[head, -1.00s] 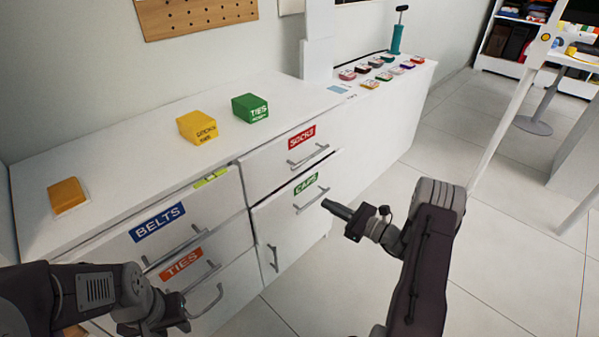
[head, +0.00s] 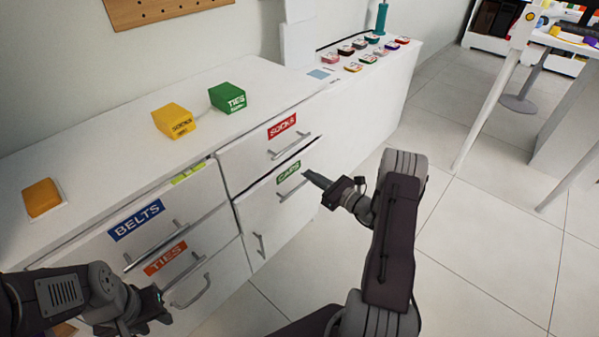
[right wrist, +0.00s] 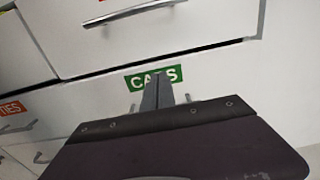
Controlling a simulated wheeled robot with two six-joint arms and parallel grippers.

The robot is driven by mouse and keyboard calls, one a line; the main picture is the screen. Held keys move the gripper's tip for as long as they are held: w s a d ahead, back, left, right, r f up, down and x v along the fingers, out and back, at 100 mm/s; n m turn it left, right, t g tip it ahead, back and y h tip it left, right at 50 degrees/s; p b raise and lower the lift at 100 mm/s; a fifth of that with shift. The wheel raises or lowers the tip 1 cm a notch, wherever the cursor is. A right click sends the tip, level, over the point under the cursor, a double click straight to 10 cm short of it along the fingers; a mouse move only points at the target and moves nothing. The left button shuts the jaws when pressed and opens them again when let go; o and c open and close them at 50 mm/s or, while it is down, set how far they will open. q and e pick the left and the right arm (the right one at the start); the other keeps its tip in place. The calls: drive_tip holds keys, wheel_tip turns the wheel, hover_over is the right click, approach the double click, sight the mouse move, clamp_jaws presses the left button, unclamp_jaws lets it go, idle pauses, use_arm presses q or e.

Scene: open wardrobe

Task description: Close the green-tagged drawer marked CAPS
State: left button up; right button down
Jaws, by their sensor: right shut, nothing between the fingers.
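The CAPS drawer (head: 250,212) has a white front, a green CAPS tag (head: 289,172) and a bar handle, below the SOCKS drawer (head: 240,158). Its front stands slightly proud, with a thin dark gap along its top edge. My right gripper (head: 309,178) is shut and empty at this front, just right of the tag. In the right wrist view its shut fingers (right wrist: 157,95) overlap the tag and hide the middle of the handle. I cannot tell whether they touch the front. My left gripper (head: 160,307) is low at the left, by the TIES drawer; its jaw opening is unclear.
The BELTS drawer (head: 110,250) is ajar, with yellow-green contents showing. The TIES drawer (head: 215,268) is below it. Yellow (head: 174,120) and green (head: 228,97) boxes and an orange item (head: 42,197) lie on top. The floor (head: 480,240) at right is open.

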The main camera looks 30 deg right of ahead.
sight(293, 163)
drive_tip(key=b+x, duration=0.1)
drive_tip(key=x, duration=0.4)
drive_tip(key=shift+w+b, duration=0.15)
drive_tip(key=shift+b, duration=0.15)
drive_tip(key=shift+w+a, duration=0.15)
drive_tip(key=shift+w, duration=0.05)
drive_tip(key=shift+x, duration=1.25)
drive_tip(key=shift+r, duration=0.25)
